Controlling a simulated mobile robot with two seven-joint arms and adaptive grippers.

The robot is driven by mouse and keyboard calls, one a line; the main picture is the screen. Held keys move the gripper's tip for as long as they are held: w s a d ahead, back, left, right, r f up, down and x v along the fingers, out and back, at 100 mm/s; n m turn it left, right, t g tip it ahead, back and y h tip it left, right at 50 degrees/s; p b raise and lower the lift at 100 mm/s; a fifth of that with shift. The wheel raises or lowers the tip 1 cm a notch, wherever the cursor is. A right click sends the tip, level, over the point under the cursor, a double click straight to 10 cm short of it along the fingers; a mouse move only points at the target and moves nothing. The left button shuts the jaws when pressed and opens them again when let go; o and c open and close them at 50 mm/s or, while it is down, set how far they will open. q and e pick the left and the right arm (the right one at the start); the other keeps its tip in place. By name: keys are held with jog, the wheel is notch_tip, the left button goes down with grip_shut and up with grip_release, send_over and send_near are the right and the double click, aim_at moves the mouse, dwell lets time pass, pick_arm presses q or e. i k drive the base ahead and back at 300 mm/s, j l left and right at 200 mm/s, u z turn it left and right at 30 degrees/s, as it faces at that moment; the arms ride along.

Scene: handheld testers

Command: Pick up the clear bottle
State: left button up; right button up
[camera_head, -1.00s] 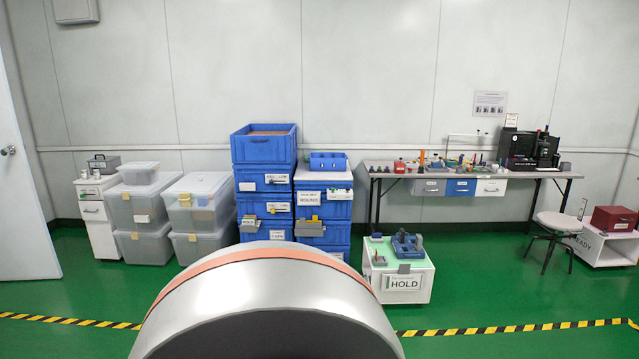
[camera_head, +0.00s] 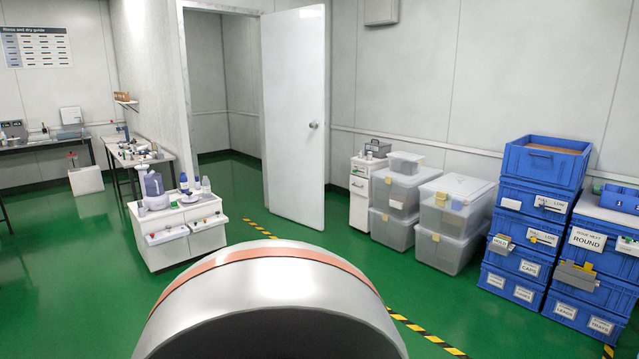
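No bottle can be surely picked out as the clear one at this distance. Several small bottles stand on a low white cabinet (camera_head: 205,237) left of centre. Among them are a large grey-purple jug (camera_head: 153,187), a blue-topped bottle (camera_head: 184,182) and a pale bottle (camera_head: 206,185). More small items, too small to tell apart, stand on the bench (camera_head: 128,157) behind. Neither of my grippers is in view. A rounded grey part of my own body with an orange band fills the bottom centre.
An open white door (camera_head: 293,115) stands by a doorway. Clear lidded bins (camera_head: 446,207) and stacked blue crates (camera_head: 515,232) line the right wall. A far bench (camera_head: 40,146) is at left. Green floor (camera_head: 75,280) is free at front left. Yellow-black tape crosses the floor.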

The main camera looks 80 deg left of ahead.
aim_at(206, 188)
jog(key=u, duration=3.35)
jog(key=i+z, duration=0.35)
jog(key=i, duration=3.65)
jog(key=i+l, duration=0.1)
jog(key=i, duration=0.6)
jog(key=i+l+u, duration=0.1)
jog(key=i, duration=0.65)
jog(key=i+u, duration=0.15)
jog(key=i, duration=0.25)
jog(key=i+l+u, duration=0.15)
jog(key=i, duration=0.25)
jog(key=i+l+u, duration=0.2)
jog(key=i, duration=0.2)
